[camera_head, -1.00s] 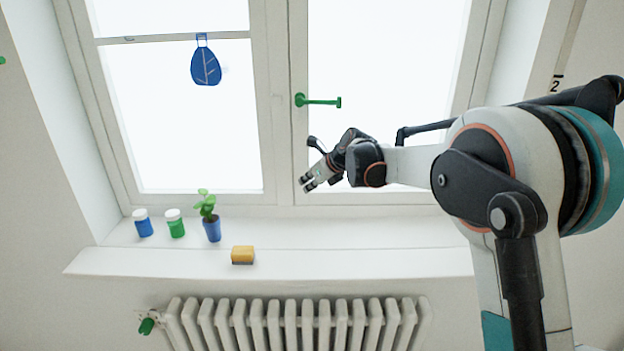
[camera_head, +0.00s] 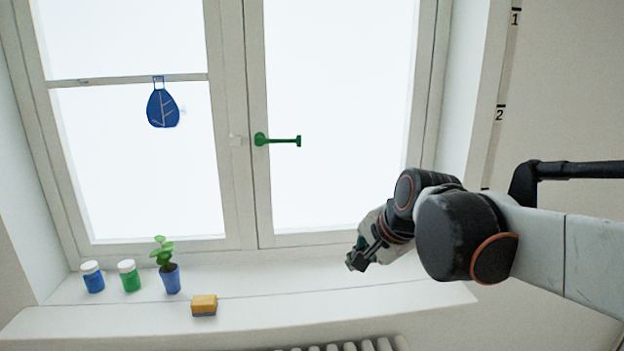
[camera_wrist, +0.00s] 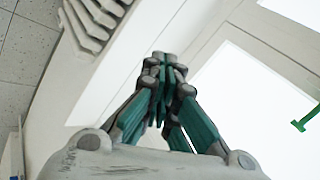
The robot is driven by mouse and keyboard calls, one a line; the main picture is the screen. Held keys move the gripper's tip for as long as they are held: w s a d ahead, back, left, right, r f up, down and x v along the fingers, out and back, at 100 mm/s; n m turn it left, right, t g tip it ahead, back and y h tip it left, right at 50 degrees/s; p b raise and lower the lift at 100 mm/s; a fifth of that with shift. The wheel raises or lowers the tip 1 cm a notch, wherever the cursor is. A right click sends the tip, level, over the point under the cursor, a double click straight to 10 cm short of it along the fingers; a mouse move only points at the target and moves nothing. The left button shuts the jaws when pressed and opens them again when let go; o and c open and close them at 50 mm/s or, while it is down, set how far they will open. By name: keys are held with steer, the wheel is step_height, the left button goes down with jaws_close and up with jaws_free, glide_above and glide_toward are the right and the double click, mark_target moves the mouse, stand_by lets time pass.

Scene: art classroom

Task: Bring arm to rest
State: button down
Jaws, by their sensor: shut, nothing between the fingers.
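My gripper (camera_head: 356,260) is at the right of the head view, in front of the right end of the windowsill. It points left and slightly down and holds nothing. In the wrist view my gripper (camera_wrist: 163,60) shows its green and grey fingers closed together, with nothing between them. My arm reaches in from the right edge of the head view.
On the windowsill (camera_head: 330,290) stand a blue jar (camera_head: 93,278), a green jar (camera_head: 130,277), a potted plant (camera_head: 171,278) and a sponge (camera_head: 204,306). A green window handle (camera_head: 280,140) sticks out above. A radiator (camera_head: 368,346) is below.

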steer(key=s+d+f+n+h+b, duration=0.1)
steer(key=s+d+f+n, duration=0.4)
steer(key=s, duration=0.5)
steer(key=s+d+f+n+h+b, duration=0.1)
steer(key=s+d+f+n, duration=0.4)
steer(key=s, duration=0.5)
steer(key=shift+s+d+f+n+h+b, duration=0.15)
steer(key=shift+f+n+h+b, duration=0.25)
steer(key=shift+h, duration=0.1)
